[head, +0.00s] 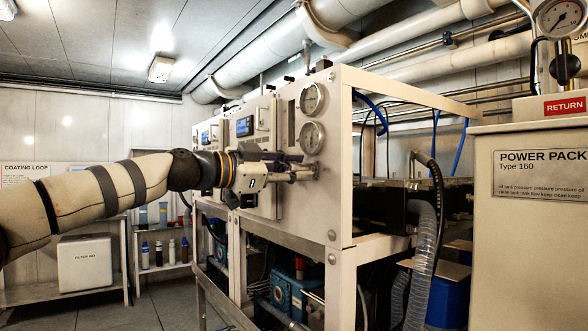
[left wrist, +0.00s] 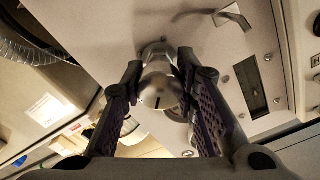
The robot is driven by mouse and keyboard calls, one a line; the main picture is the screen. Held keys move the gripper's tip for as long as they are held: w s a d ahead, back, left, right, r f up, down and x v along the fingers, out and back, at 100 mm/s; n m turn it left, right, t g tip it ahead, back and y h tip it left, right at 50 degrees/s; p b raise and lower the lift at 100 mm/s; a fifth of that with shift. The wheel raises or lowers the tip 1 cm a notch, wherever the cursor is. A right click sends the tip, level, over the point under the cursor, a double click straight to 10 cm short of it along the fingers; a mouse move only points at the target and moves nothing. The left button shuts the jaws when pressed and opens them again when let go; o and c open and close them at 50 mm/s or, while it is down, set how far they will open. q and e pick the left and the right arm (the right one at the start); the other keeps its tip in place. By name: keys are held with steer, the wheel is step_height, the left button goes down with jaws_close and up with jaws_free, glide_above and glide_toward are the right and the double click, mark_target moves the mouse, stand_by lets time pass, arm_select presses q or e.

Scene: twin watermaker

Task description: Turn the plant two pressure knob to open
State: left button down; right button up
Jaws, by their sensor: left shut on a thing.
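My left gripper (head: 300,172) reaches in from the left in the head view and meets the front panel of the white framed unit (head: 340,175), just below two round gauges. In the left wrist view the two fingers of my left gripper (left wrist: 162,92) are shut on a rounded metal knob (left wrist: 160,85) with a dark slot mark on its face. The knob sits on a short stem at the pale panel (left wrist: 195,60). In the head view the fingers largely hide the knob. I cannot read a label for it. My right gripper is in neither view.
Gauges (head: 312,98) sit above the gripper on the panel. A lever handle (left wrist: 232,18) sticks out near the knob in the wrist view. The power pack cabinet (head: 530,230) stands at the right. Shelves with bottles (head: 165,255) stand at the back left.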

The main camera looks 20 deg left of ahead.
arm_select(q)
steer(key=n, duration=0.4)
steer(key=shift+r+n+p, duration=0.15)
steer(key=shift+n+p, duration=0.15)
steer(key=shift+p, duration=0.05)
steer(key=n, duration=0.4)
steer(key=shift+n+p, duration=0.3)
steer(key=shift+p, duration=0.1)
steer(key=n, duration=0.4)
steer(key=shift+n+p, duration=0.3)
steer(key=shift+p, duration=0.1)
steer(key=n, duration=0.4)
steer(key=shift+a+p, duration=0.1)
steer(key=shift+p, duration=0.3)
steer(key=n, duration=0.5)
steer(key=shift+p, duration=0.35)
steer(key=n, duration=0.4)
steer(key=shift+n, duration=0.3)
steer(key=n, duration=0.4)
steer(key=shift+p, duration=0.35)
steer(key=shift+f+n, duration=0.2)
steer(key=shift+n, duration=1.9)
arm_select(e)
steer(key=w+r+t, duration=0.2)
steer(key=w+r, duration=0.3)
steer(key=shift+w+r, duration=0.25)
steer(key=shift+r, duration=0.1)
